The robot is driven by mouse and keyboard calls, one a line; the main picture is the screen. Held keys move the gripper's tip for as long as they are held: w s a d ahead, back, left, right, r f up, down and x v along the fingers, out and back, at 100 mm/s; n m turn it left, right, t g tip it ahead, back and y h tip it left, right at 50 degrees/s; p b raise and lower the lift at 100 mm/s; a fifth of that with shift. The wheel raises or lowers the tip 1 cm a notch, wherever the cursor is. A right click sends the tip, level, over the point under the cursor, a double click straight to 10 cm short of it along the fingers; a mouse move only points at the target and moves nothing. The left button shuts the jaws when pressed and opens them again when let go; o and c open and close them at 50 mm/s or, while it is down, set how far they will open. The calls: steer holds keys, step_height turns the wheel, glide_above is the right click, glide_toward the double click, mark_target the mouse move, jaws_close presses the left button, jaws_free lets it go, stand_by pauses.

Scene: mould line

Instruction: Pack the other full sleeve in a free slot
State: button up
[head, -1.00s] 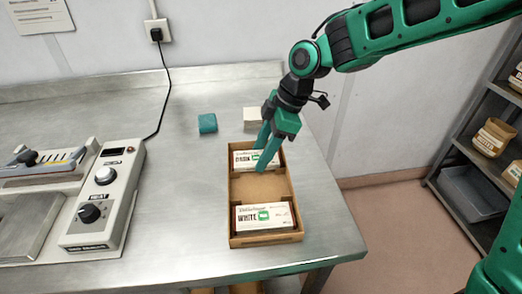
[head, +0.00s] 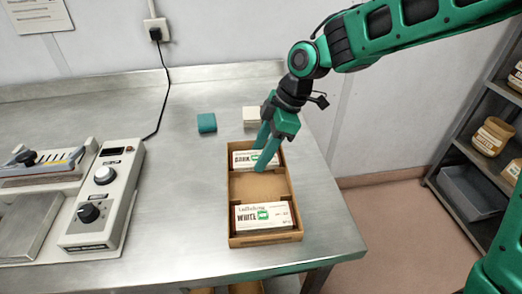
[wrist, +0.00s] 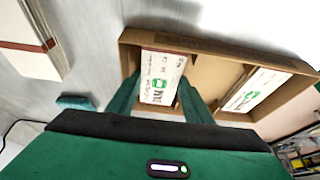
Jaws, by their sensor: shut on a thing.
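A cardboard box (head: 286,190) stands on the steel bench. A white sleeve marked "DARK" (head: 240,158) is at its far end, and another marked "WHITE" (head: 263,215) is at its near end. The middle of the box between them is empty. My gripper (head: 262,160) reaches down into the far end and is shut on the dark sleeve. In the wrist view that sleeve (wrist: 162,78) lies between my two fingers, inside the box, and the white sleeve (wrist: 255,90) is to its right. How deep the dark sleeve sits is hard to tell.
A teal block (head: 207,122) and a cream stack (head: 251,115) stand behind the box. A heating unit with knobs (head: 100,200) is at the left. The bench between it and the box is clear. A shelf rack (head: 470,155) stands at the right.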

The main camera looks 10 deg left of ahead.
steer(key=shift+f, duration=0.1)
stand_by(0.3)
steer(key=o, duration=1.1)
steer(key=s+v, duration=0.1)
steer(key=v, duration=0.9)
steer(key=s+d+f+m+t+h, duration=0.1)
steer(key=s+d+m+t+h, duration=0.15)
steer(key=d+m, duration=1.8)
steer(key=s+d+f+m, duration=0.1)
steer(key=s+d+m, duration=0.1)
steer(key=s+d, duration=0.4)
steer(key=s+d+f+m+g+h, duration=0.1)
steer(key=s+d+f+m, duration=0.1)
steer(key=s+d, duration=0.4)
steer(key=s+d+f+m, duration=0.2)
steer(key=s+d, duration=0.5)
steer(key=d, duration=0.3)
steer(key=shift+g+h, duration=0.35)
